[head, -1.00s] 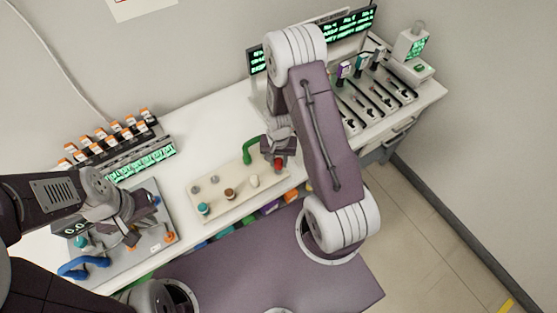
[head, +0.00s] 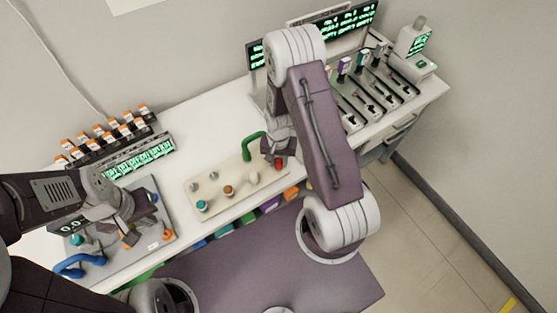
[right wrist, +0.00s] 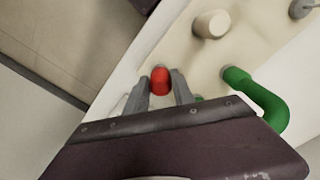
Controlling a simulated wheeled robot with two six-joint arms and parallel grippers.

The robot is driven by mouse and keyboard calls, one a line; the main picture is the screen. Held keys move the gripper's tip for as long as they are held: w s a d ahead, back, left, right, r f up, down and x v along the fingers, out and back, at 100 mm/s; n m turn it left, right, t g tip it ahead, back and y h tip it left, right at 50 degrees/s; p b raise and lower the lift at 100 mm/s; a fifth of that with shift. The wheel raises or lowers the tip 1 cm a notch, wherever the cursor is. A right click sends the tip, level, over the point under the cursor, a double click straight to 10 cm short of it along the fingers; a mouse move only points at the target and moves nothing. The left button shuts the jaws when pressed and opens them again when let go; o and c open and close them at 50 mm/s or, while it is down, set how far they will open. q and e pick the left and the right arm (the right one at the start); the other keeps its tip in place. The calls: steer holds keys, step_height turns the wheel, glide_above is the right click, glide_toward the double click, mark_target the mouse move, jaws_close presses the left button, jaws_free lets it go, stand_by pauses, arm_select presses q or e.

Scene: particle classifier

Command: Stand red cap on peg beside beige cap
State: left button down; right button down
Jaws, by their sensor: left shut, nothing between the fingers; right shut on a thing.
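The red cap (head: 279,163) is between the fingers of my right gripper (head: 280,155), at the right end of the cream board (head: 212,208). The right wrist view shows the red cap (right wrist: 160,82) gripped between both fingertips (right wrist: 160,90). The peg under it is hidden, so I cannot tell whether the cap sits on it. The beige cap (head: 254,177) stands on the board just left of the red cap; it also shows in the right wrist view (right wrist: 211,24). My left gripper (head: 128,234) is shut and empty over the grey panel at the left.
A brown cap (head: 228,191) and a teal cap (head: 202,205) stand farther left on the board. A green handle (head: 250,146) rises from the board's back, close to my right gripper. A rack of orange-capped vials (head: 107,137) stands at the back left. White table is clear between.

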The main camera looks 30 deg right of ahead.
mark_target(278, 161)
steer(key=c, duration=1)
jaws_free()
step_height(278, 161, up, 9)
steer(key=shift+a, duration=0.1)
step_height(278, 161, up, 4)
steer(key=w+a+r+t, duration=0.1)
steer(key=a, duration=0.1)
steer(key=s+a+r+n, duration=0.2)
steer(key=s+n, duration=0.4)
steer(key=s, duration=0.3)
steer(key=shift+a+r, duration=0.3)
steer(key=shift+r, duration=0.1)
